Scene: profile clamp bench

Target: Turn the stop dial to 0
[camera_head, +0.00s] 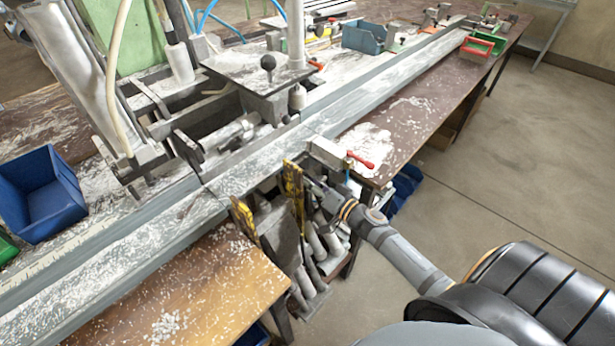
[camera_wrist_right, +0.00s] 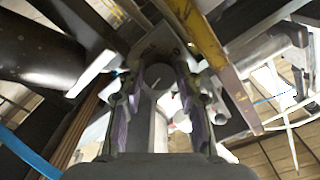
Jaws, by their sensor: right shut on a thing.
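The stop dial (camera_wrist_right: 158,77) is a round grey knob with a pale line on its face. It sits in front of a grey plate (camera_wrist_right: 150,42) with small dark markings, one of which looks like a 0 above and right of the dial. The line's exact reading is too small to tell. My right gripper (camera_wrist_right: 156,92) is shut on the dial, one finger on each side. In the head view my right gripper (camera_head: 318,190) reaches under the front of the bench, where its fingertips and the dial are hidden. My left gripper is not in view.
Two yellow strips (camera_head: 293,190) stand close to my right gripper; a yellow bar (camera_wrist_right: 212,55) passes beside it in the wrist view. A red-handled clamp (camera_head: 340,157) is above it. A long grey rail (camera_head: 225,185) crosses the bench. The floor at right is open.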

